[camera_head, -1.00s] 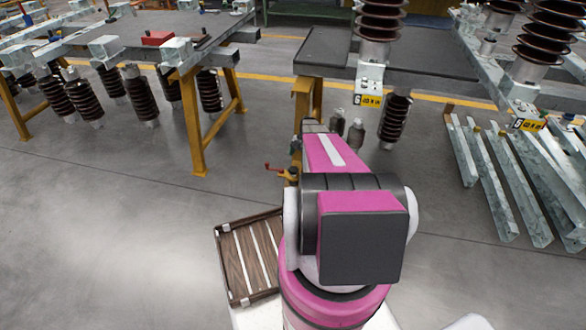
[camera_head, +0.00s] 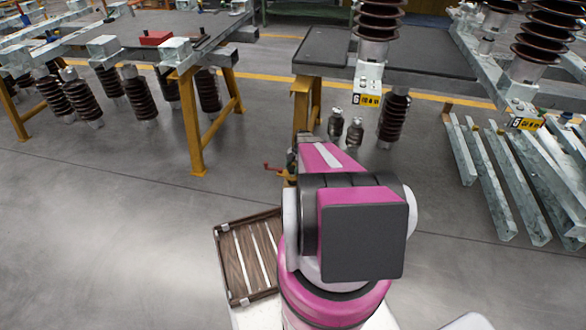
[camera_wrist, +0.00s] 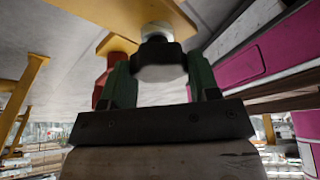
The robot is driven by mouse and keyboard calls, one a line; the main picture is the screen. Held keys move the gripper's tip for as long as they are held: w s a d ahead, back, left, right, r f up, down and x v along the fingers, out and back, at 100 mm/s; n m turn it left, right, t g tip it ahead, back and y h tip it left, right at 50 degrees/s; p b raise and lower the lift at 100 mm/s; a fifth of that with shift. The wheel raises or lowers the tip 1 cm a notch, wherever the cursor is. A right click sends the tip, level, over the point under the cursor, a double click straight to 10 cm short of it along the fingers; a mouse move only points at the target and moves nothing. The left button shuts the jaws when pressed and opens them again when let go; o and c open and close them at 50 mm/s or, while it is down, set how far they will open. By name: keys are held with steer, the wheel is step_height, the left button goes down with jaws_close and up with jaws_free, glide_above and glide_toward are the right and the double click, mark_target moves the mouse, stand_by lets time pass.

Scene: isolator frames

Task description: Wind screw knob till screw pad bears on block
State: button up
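The screw knob (camera_wrist: 158,66) is dark and lobed, in the middle of the wrist view. A bright metal screw collar (camera_wrist: 157,32) shows just above it in the picture, at a yellow arm or bracket (camera_wrist: 112,14). My gripper (camera_wrist: 160,80) has its two green fingers on either side of the knob, and the knob fills the gap between them. In the head view my arm hides the gripper and the knob. A small red handle and yellow part (camera_head: 280,170) show at my arm's left edge. The screw pad and the block cannot be made out.
A red part (camera_wrist: 104,78) stands close to the left finger. A yellow-legged trestle (camera_head: 196,125) and a dark-topped bench (camera_head: 325,48) stand ahead. Brown ribbed insulators (camera_head: 393,118) are around. Floor at left is clear.

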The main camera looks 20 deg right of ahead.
steer(key=shift+m, duration=0.3)
steer(key=m+t, duration=0.2)
steer(key=m, duration=0.2)
steer(key=shift+s, duration=0.15)
steer(key=m+t, duration=0.2)
steer(key=m, duration=0.6)
steer(key=m+t+h, duration=0.1)
steer(key=m, duration=0.2)
steer(key=shift+s+a+t, duration=0.1)
steer(key=shift+t, duration=0.2)
steer(key=m+h, duration=0.1)
steer(key=m, duration=0.2)
steer(key=m+h, duration=0.1)
steer(key=m, duration=0.2)
steer(key=shift+t+h, duration=0.3)
steer(key=shift+t, duration=0.1)
steer(key=o, duration=0.9)
